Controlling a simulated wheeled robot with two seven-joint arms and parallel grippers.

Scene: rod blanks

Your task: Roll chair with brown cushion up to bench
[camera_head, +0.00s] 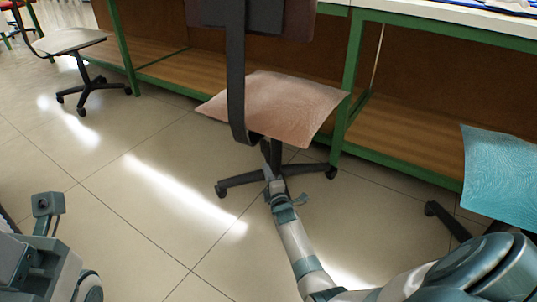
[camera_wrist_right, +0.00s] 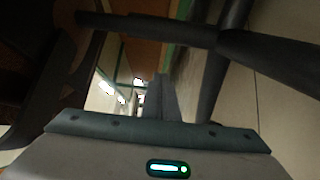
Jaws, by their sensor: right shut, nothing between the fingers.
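The chair with the brown cushion (camera_head: 275,103) stands in front of the bench (camera_head: 352,75), its seat front close to the bench's green frame. Its dark backrest post (camera_head: 236,80) faces me, and its black star base (camera_head: 245,181) rests on the floor. My right gripper (camera_head: 267,158) is low under the seat, beside the chair's centre column; whether it touches is unclear. In the right wrist view its fingers (camera_wrist_right: 160,98) are together and empty, with dark chair parts around them. Part of my left arm (camera_head: 48,255) shows at the lower left; its fingertips are not visible.
A chair with a teal cushion (camera_head: 500,172) stands at the right, near my right arm. A chair with a pale seat (camera_head: 70,40) stands at the far left. The tiled floor (camera_head: 130,200) between is clear. A wooden lower shelf (camera_head: 400,140) runs under the bench.

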